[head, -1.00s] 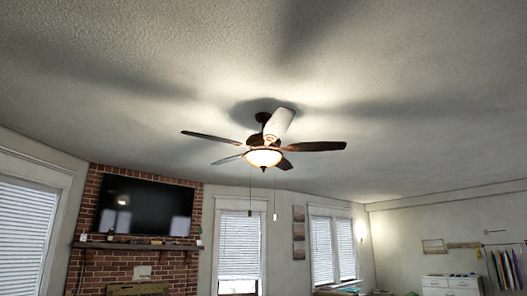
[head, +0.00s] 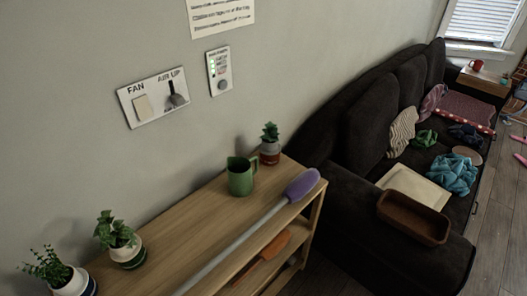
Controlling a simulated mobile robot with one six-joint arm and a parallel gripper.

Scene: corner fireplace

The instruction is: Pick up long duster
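A long duster with a purple head (head: 302,184) and a long grey handle (head: 237,243) lies on top of a wooden shelf unit (head: 190,215), along its front edge. The purple head is at the right end of the shelf top. The handle runs toward the lower left and leaves the bottom of the picture, so its far end is hidden. My gripper is not in the head view.
A green mug (head: 240,177) and potted plants (head: 270,146) stand behind the duster. An orange object (head: 268,250) lies on a lower shelf. A dark sofa (head: 345,222) with clothes and a brown tray (head: 412,218) stands right. Wood floor (head: 497,220) shows at far right.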

